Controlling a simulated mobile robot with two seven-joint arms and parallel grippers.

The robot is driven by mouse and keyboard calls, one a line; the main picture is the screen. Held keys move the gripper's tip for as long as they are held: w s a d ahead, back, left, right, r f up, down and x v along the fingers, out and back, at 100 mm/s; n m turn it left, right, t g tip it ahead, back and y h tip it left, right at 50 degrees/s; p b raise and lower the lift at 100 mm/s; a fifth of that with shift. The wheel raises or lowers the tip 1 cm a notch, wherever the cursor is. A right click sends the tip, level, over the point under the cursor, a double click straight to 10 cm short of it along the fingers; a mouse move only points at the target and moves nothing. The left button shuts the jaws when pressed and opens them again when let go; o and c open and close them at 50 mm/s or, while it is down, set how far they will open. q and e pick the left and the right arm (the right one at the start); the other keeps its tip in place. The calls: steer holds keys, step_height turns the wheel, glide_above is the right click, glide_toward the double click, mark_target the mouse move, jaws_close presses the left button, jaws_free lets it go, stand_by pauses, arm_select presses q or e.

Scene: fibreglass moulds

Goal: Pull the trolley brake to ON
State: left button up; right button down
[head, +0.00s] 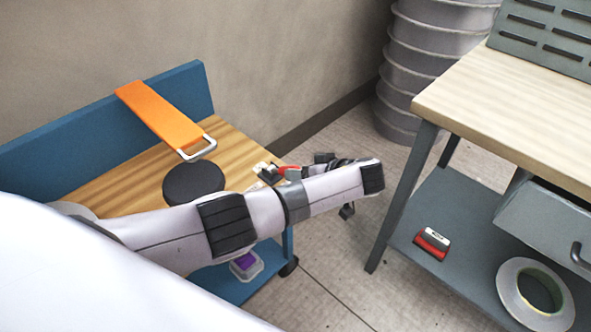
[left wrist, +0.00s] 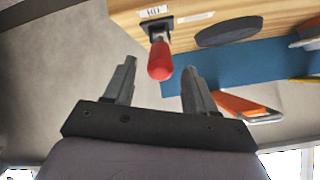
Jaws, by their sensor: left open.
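The trolley (head: 235,150) has a wooden top and a blue back panel. The brake lever (head: 287,170) has a red handle on a dark base at the right end of the top. In the left wrist view the red handle (left wrist: 160,62) points towards the camera, in line with the gap between my fingers. My left gripper (left wrist: 160,70) is open, with one finger either side of the handle's end; contact cannot be told. In the head view my forearm and wrist largely hide the gripper. My right gripper is not in view.
White labels (left wrist: 152,11) flank the lever base. A workbench (head: 500,95) stands right, with a tape roll (head: 508,290) on its lower shelf. Floor shows between trolley and bench.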

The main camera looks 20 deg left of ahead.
arm_select(q)
steer(key=v, duration=0.3)
stand_by(0.5)
steer(key=s+d+f+m+t+h+p, duration=0.1)
steer(key=s+d+f+m+h+p, duration=0.55)
steer(key=s+f+h, duration=0.65)
steer(key=s+a+r+m+t, duration=0.2)
steer(key=s+a+r+t, duration=0.1)
steer(key=s+a+r, duration=0.1)
steer(key=s+a+r+m+t+p, duration=0.1)
steer(key=s+a+r+m+t, duration=0.2)
steer(key=s+r, duration=0.3)
steer(key=s+a, duration=0.1)
steer(key=s, duration=0.1)
steer(key=shift+s+p, duration=0.3)
steer(key=shift+s, duration=0.1)
